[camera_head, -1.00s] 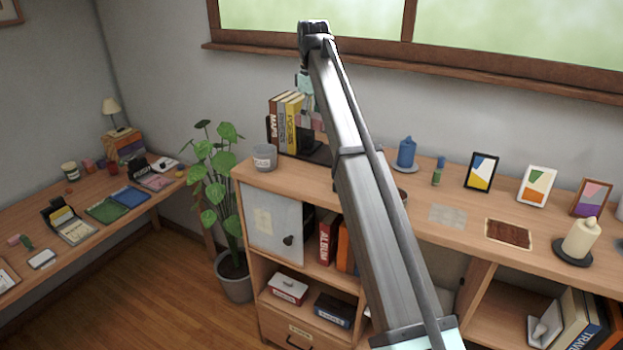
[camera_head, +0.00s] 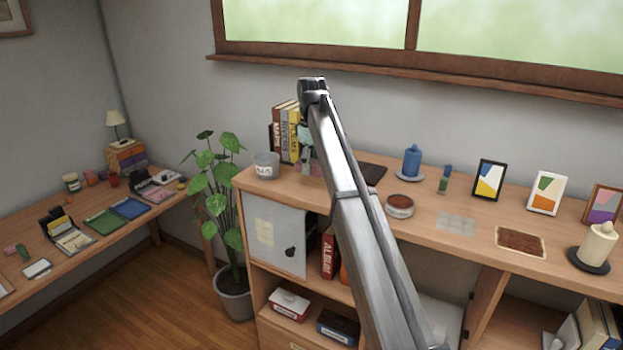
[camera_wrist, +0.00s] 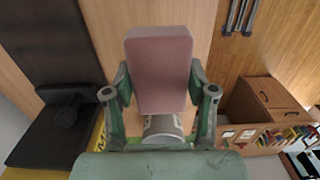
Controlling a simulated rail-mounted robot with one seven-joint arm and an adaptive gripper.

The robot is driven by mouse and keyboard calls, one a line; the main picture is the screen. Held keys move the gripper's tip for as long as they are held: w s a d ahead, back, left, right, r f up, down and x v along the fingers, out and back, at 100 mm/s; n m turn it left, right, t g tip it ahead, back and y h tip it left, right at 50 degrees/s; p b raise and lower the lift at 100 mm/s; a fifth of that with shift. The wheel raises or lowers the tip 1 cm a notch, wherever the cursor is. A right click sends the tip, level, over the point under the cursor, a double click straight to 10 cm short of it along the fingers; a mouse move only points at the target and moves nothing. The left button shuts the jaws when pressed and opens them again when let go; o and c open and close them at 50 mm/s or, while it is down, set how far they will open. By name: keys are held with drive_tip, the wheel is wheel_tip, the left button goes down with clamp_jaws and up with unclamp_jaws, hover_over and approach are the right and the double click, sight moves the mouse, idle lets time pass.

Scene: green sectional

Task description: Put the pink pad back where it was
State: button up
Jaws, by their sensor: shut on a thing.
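My gripper (camera_wrist: 162,100) is shut on the pink pad (camera_wrist: 160,65), a rounded block held upright between the two green-grey fingers in the wrist view. In the head view my gripper (camera_head: 306,150) is low over the left end of the wooden cabinet top (camera_head: 400,180), in front of the upright books and right of the grey cup. My arm hides part of it there. Bare wood shows beyond the pad in the wrist view. I cannot tell whether the pad touches the top.
The grey labelled cup (camera_head: 266,166) stands close to my gripper. Upright books (camera_head: 288,130) stand behind, with a dark flat base (camera_head: 372,173) to the right. A round tin (camera_head: 400,206), a blue candle (camera_head: 411,160) and a pale square patch (camera_head: 456,224) lie further right.

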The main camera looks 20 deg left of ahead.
sight(311, 188)
drive_tip(key=shift+f+p, duration=0.7)
drive_tip(key=shift+f, duration=2.05)
drive_tip(key=shift+f, duration=0.15)
drive_tip(key=o, duration=1.1)
wheel_tip(311, 188, up, 12)
drive_tip(key=b, duration=0.3)
